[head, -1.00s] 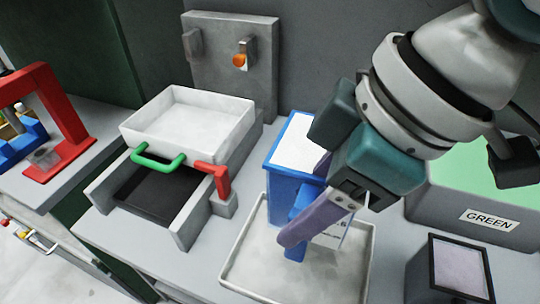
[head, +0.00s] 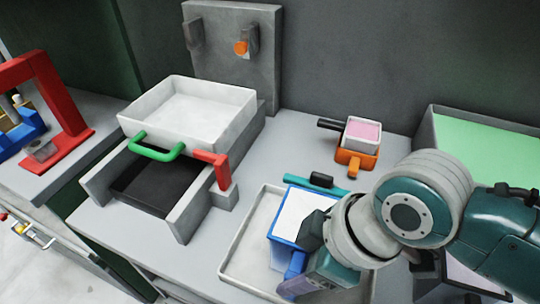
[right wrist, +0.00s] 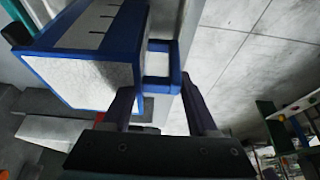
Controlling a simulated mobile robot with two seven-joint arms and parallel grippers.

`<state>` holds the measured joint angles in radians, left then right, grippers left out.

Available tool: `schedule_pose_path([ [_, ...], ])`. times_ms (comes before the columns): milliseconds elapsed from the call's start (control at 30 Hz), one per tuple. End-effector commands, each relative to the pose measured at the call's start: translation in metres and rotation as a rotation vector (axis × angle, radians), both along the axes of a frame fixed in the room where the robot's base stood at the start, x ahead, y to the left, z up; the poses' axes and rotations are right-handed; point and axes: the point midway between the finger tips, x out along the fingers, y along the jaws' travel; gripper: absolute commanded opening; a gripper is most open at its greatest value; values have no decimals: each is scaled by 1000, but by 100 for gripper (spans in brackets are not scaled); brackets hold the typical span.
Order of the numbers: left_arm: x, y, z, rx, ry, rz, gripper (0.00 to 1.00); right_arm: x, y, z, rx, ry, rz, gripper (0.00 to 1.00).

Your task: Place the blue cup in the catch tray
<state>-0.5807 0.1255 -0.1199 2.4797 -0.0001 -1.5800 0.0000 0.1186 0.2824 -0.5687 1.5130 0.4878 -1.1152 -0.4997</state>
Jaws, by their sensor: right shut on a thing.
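The blue cup (head: 300,212) is a box with blue edges, a white top face and a blue handle. In the head view it is over the white catch tray (head: 240,250), toward its right part. I cannot tell whether its base touches the tray floor. My right gripper (head: 298,286) is shut on the cup's handle at the near side. In the right wrist view the cup (right wrist: 85,68) is at upper left, its handle (right wrist: 160,82) between my fingers (right wrist: 165,110). My arm hides the tray's right side. My left gripper is not in view.
A pink-filled cup with an orange handle (head: 356,163) stands behind the tray, near a teal-handled piece (head: 318,187). A press with a white pan (head: 190,110) and green handle is at left. A green-topped bin (head: 485,150) is at right. Bench between press and pink cup is clear.

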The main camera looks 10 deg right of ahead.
Motion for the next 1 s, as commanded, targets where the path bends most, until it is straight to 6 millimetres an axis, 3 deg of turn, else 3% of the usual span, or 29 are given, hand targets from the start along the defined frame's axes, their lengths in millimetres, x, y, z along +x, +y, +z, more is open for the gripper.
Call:
schedule_pose_path([
  [267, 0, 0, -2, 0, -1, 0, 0, 1, 0, -3, 0, -2, 1, 0],
  [300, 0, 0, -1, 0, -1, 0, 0, 0, 0, -2, 1, -1, 0, 64],
  [533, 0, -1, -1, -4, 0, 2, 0, 0, 0, -2, 0, 0, 0, 89],
  [800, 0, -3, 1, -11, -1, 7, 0, 0, 0, 1, 1, -1, 0, 89],
  [1000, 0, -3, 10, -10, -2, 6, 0, -4, -8, 25, -1, -4, 2, 89],
])
